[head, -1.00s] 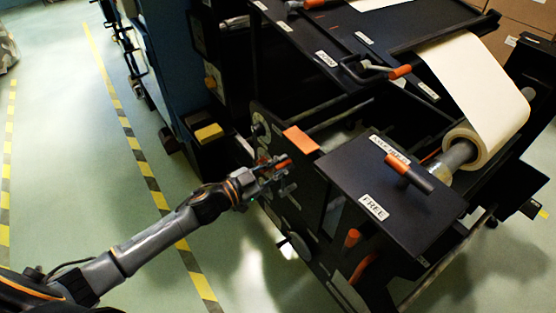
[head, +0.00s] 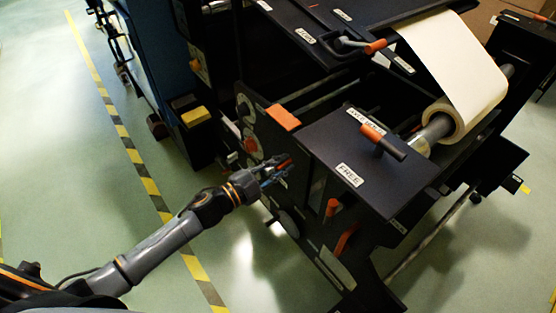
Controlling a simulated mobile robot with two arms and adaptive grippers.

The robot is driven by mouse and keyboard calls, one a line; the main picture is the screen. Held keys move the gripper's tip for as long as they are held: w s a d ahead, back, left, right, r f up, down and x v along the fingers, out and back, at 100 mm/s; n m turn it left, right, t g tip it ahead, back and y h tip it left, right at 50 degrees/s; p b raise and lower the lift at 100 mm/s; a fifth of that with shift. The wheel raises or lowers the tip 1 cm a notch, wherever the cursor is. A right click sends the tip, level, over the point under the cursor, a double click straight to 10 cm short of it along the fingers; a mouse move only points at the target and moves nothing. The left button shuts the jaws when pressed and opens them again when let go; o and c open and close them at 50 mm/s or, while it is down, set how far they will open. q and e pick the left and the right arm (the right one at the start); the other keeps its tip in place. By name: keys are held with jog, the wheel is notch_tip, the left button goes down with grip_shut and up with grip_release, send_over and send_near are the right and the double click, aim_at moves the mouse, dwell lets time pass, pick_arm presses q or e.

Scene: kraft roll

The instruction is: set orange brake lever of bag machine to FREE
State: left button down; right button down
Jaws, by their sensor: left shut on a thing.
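My left gripper (head: 279,170) is at the side panel of the bag machine (head: 415,180), left of the top plate. It is shut on a small orange-red part (head: 286,163), mostly hidden by the fingers; I cannot tell its full shape. On the top plate, an orange-and-dark lever handle (head: 373,132) lies between a label that seems to read AXLE HELD (head: 366,118) and a FREE label (head: 349,175). My left gripper is apart from this handle. My right gripper is not in view.
A white paper roll (head: 448,118) sits on a grey axle behind the plate. Another orange-tipped crank (head: 375,46) is on the upper deck. Orange handles (head: 333,207) stick out lower on the side panel. Floor left of the machine is clear, with striped tape (head: 137,157).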

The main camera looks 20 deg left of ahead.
pick_arm(q)
jog(key=shift+s+f, duration=0.1)
jog(key=shift+f, duration=0.1)
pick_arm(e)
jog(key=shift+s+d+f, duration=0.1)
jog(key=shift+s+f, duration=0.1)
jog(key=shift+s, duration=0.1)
pick_arm(q)
jog(key=shift+d, duration=0.1)
jog(key=c, duration=1.3)
grip_release()
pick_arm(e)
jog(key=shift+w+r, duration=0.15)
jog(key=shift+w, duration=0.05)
pick_arm(q)
jog(key=v, duration=1.2)
